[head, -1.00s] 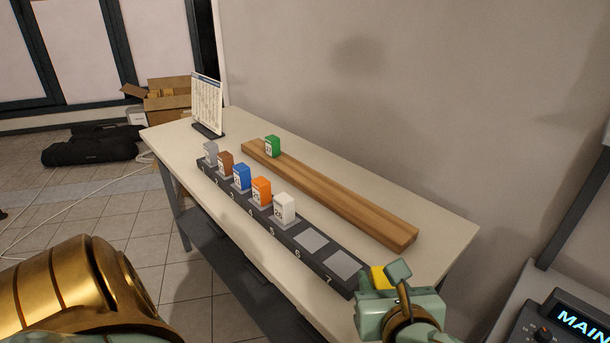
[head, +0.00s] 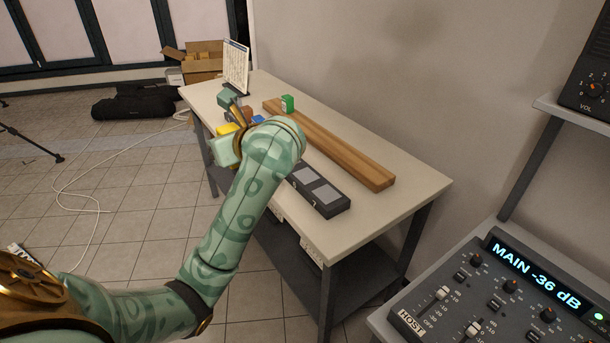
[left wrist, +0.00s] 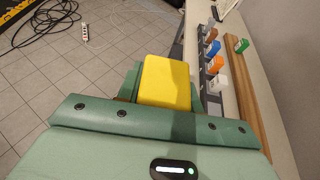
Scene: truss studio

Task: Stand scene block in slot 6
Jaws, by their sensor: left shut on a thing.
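My left gripper (head: 227,127) is shut on a yellow block, held in front of the left part of the dark slot strip (head: 338,206). The yellow block (left wrist: 165,82) fills the middle of the left wrist view. Slot 6 (head: 303,172) and slot 7 (head: 327,193) show empty pale pads in the head view. My arm hides most of the other slots there. In the left wrist view, a white block (left wrist: 219,86), orange block (left wrist: 213,66), blue block (left wrist: 212,48), brown block (left wrist: 211,33) and grey block stand along the strip. My right gripper is not in view.
A green block (head: 287,103) stands on a long wooden plank (head: 345,155) behind the strip. A sign (head: 236,66) stands at the table's far end. The table (head: 400,205) is bare at its near right. A mixer console (head: 500,300) is at lower right.

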